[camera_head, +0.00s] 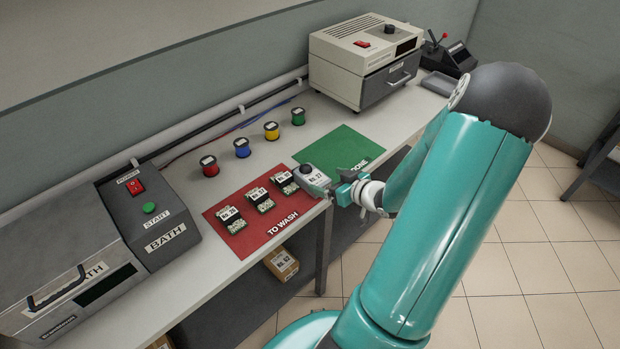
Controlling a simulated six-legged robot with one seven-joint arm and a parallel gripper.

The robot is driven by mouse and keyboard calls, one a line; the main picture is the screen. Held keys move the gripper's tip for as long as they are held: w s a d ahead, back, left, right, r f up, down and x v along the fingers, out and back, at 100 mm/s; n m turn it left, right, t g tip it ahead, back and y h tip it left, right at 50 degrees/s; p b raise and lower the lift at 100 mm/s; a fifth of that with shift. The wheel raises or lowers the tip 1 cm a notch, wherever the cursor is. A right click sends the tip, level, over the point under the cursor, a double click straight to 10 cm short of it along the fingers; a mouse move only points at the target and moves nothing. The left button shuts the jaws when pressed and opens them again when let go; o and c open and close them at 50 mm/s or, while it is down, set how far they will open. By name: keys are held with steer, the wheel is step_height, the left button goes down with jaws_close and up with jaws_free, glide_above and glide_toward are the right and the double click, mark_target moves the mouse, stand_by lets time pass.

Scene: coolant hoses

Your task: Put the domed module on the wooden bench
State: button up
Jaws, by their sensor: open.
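A grey module with a rounded dark top and a white number label (311,177), which looks like the domed module, sits at the front edge of the white worktop, between the red and green mats. My gripper (338,192) is open at its right side, level with it. I cannot tell whether the fingers are around the module or only beside it. I cannot make out a wooden bench; a dark-topped table (598,150) shows only in part at the right edge.
Several green circuit modules (260,201) lie on the red "TO WASH" mat (238,242). The green "DONE" mat (335,147) looks bare. Coloured spools (241,148) stand behind. A bath machine (150,225) is left, a beige oven (365,60) at the back. A carton (281,263) sits below.

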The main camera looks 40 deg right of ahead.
mark_target(314, 176)
steer(key=x, duration=0.6)
steer(key=shift+w+a+f, duration=0.15)
steer(key=shift+f, duration=0.15)
steer(key=c, duration=1.5)
steer(key=shift+r, duration=0.1)
step_height(314, 176, up, 10)
steer(key=shift+f, duration=0.1)
